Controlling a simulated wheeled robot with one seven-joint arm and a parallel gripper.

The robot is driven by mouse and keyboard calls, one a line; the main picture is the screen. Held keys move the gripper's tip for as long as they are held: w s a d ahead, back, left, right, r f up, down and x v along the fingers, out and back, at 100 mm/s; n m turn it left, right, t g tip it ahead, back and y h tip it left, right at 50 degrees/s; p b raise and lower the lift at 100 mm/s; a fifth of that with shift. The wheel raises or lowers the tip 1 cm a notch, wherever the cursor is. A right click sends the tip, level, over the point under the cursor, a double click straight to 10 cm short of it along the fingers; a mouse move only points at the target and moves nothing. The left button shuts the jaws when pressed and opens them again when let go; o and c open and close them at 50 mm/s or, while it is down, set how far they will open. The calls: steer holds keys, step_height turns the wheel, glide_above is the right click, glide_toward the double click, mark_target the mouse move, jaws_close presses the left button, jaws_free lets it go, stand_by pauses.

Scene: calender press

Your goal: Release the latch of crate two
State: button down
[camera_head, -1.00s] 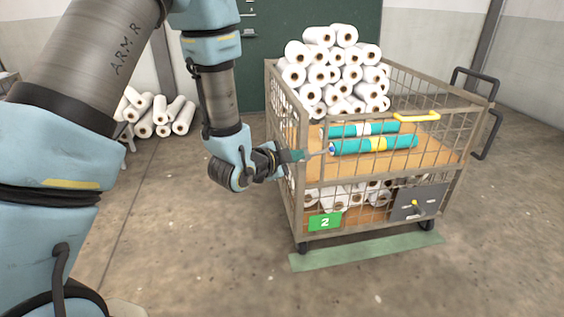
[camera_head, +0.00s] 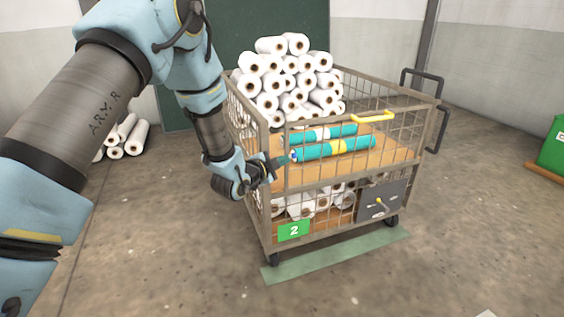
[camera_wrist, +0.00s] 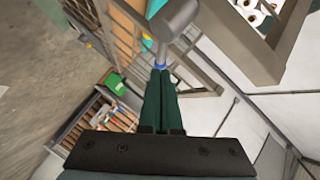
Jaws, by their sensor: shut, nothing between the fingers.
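Crate two (camera_head: 279,246) is a wheeled wire-mesh crate with a green "2" plate (camera_head: 294,230) low on its front. A yellow bar handle (camera_head: 373,116) lies on the top front rim. I cannot tell which yellow part is the latch. My gripper (camera_head: 284,160) is shut and empty at the crate's front left corner, well left of both yellow parts.
White rolls (camera_head: 290,80) are piled in the crate, with teal rolls (camera_head: 335,149) on its wooden shelf. A black push handle (camera_head: 425,85) juts out at the right. More white rolls (camera_head: 130,137) lie at the left wall. A green box (camera_head: 552,148) stands far right. The front floor is clear.

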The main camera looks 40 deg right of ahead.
steer(key=shift+w+d+f, duration=0.25)
steer(key=shift+w+f, duration=0.05)
steer(key=shift+w, duration=0.1)
